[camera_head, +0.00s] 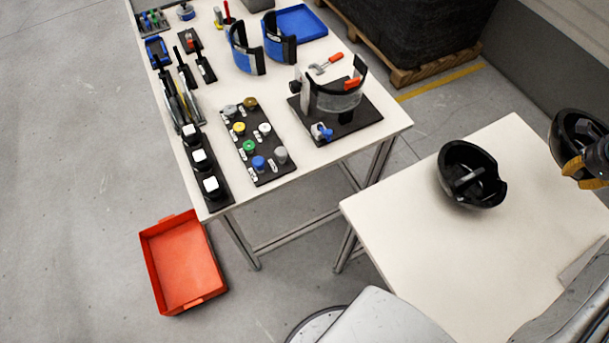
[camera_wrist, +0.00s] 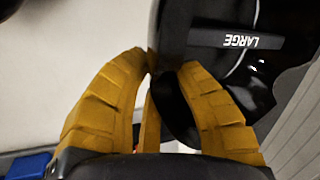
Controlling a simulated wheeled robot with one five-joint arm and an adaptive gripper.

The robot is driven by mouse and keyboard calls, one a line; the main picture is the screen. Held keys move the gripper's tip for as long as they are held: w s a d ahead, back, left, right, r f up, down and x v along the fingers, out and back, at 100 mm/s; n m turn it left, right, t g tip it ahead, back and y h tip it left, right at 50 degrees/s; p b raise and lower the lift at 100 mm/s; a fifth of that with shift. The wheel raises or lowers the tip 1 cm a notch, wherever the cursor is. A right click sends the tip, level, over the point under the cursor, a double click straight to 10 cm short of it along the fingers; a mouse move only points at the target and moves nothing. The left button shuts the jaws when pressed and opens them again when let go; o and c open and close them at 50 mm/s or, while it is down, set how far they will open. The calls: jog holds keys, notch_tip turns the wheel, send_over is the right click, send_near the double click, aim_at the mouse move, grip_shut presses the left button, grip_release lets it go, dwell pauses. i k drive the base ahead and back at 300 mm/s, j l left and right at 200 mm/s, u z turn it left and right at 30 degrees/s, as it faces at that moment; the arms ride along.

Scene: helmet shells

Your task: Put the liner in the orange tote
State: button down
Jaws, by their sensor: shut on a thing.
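My gripper (camera_head: 590,165) is at the far right in the head view, with yellow-brown fingers, above the right edge of the near table. Its fingers, also in the wrist view (camera_wrist: 166,68), are shut on the edge of a black bowl-shaped liner (camera_head: 575,126). In the wrist view the glossy black liner (camera_wrist: 275,75) fills the upper right and bears the word LARGE. Another black bowl-shaped piece (camera_head: 455,160) with a grey bar inside lies on the near table. The orange tote (camera_head: 185,265) is on the floor at lower left, open and empty.
The near table (camera_head: 400,220) is mostly bare. The long workbench (camera_head: 315,165) holds a clamp fixture (camera_head: 365,118), two blue-and-black curved bands (camera_head: 243,50), a knob board (camera_head: 255,150) and several tools. Both tables lie between my gripper and the tote. Floor around the tote is clear.

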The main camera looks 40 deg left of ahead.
aim_at(185, 264)
jog(key=k+j+u, duration=0.1)
jog(key=k+u, duration=0.15)
jog(key=u, duration=0.15)
jog(key=k+j+u, duration=0.15)
jog(key=u, duration=0.25)
jog(key=k+j+u, duration=0.25)
jog(key=u, duration=0.2)
jog(key=j+u, duration=0.2)
jog(key=u, duration=0.25)
jog(key=i+j+u, duration=0.1)
jog(key=u, duration=0.35)
jog(key=i+j+u, duration=0.1)
jog(key=u, duration=0.35)
jog(key=i+j+u, duration=0.15)
jog(key=u, duration=0.25)
jog(key=i+u, duration=0.15)
jog(key=u, duration=0.3)
jog(key=i+j+u, duration=0.1)
jog(key=u, duration=0.35)
jog(key=i+u, duration=0.15)
jog(key=u, duration=0.3)
jog(key=i+l+u, duration=0.1)
jog(key=u, duration=0.35)
